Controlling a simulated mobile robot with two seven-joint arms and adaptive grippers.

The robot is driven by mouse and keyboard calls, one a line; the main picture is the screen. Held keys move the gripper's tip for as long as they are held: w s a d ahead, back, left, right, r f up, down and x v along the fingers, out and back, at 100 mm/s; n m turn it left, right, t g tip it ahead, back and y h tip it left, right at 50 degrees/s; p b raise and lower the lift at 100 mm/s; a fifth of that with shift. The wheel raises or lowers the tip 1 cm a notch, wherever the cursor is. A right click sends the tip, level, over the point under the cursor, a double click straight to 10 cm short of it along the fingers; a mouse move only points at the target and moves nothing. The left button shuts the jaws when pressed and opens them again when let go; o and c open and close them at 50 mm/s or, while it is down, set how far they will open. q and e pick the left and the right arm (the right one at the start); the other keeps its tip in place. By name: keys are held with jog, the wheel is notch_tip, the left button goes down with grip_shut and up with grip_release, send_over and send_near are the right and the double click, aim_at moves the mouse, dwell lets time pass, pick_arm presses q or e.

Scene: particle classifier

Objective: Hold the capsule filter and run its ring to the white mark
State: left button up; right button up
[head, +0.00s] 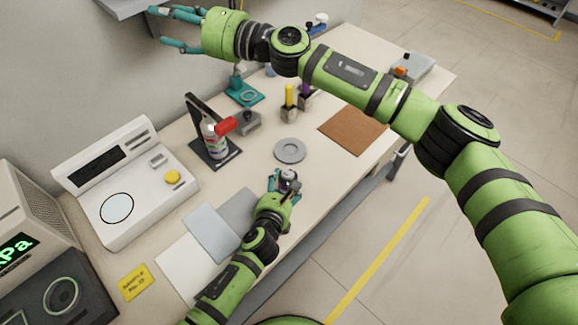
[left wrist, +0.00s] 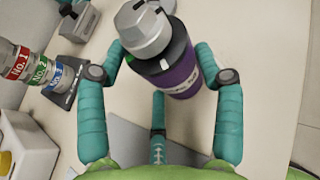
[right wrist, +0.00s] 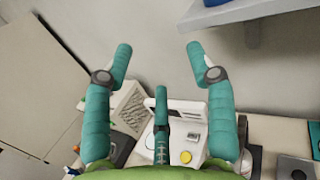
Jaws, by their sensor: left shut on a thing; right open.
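My left gripper (head: 284,186) is low over the front of the bench, its fingers closed around an upright piece that I take for the capsule filter (head: 289,174). In the left wrist view the filter (left wrist: 180,78) has a purple body with pale print, a dark band and a grey faceted top. The fingers of the left gripper (left wrist: 160,62) lie on both sides of it.
A grey disc (head: 290,151), brown mat (head: 353,130) and white instrument (head: 127,188) are on the bench. A grey shelf (right wrist: 250,14) is close to my right gripper.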

jog(key=s+f+n+g+h, duration=0.2)
jog(key=s+f+n+g, duration=0.3)
jog(key=s+f+n, duration=0.1)
jog(key=n+g+h, duration=0.1)
jog(key=n+h, duration=0.2)
jog(key=h, duration=1.3)
send_over(289, 170)
notch_tip(289, 170, down, 18)
notch_tip(289, 170, down, 11)
jog(key=shift+f, duration=0.1)
jog(key=c, duration=1.1)
